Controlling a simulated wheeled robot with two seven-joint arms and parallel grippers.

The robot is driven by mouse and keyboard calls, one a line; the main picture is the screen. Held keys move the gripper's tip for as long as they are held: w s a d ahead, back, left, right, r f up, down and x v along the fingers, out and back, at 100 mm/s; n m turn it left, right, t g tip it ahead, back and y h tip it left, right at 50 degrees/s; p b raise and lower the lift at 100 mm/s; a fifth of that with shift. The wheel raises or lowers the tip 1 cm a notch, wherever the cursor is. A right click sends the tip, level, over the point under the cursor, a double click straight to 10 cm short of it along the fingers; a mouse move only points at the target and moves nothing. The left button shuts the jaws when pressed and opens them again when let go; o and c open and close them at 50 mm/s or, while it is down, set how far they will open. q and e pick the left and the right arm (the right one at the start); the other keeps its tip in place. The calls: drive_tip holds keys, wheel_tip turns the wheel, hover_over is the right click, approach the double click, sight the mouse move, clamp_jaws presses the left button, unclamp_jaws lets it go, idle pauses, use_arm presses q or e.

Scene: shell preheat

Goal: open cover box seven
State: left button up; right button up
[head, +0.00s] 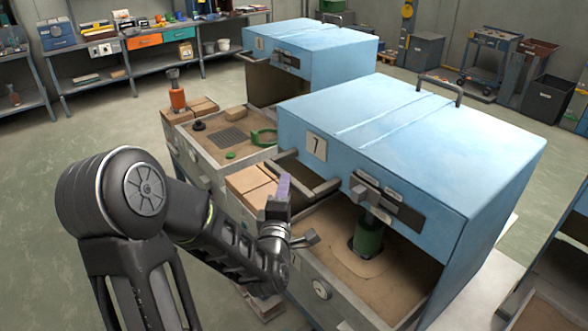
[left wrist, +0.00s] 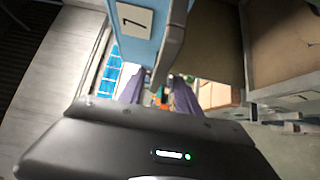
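Cover box seven (head: 420,135) is a blue hood with a "7" plate (head: 316,146); the plate also shows in the left wrist view (left wrist: 133,20). Under its open front are a sandy bed (head: 345,262) and a green cylinder (head: 368,238). A grey bar handle (head: 318,189) projects from its left side. My left gripper (head: 283,187) is beside this handle. In the left wrist view its purple fingers (left wrist: 158,92) are spread apart, with the grey bar (left wrist: 172,45) running toward the gap between them; contact is unclear. My right gripper is not in view.
A second blue hood (head: 325,50) stands behind box seven. A work surface (head: 215,150) with brown blocks, a green ring and an orange-and-grey tool lies to the left. Another handle (head: 440,85) is on top of box seven. Shelves and bins line the walls; the floor at left is clear.

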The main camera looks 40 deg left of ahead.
use_arm(q)
drive_tip(key=p+x, duration=0.2)
drive_tip(key=x, duration=0.5)
drive_tip(key=shift+w+a, duration=0.15)
drive_tip(key=shift+w, duration=0.1)
drive_tip(key=shift+r, duration=0.1)
drive_tip(key=shift+c, duration=0.4)
clamp_jaws()
idle(0.9)
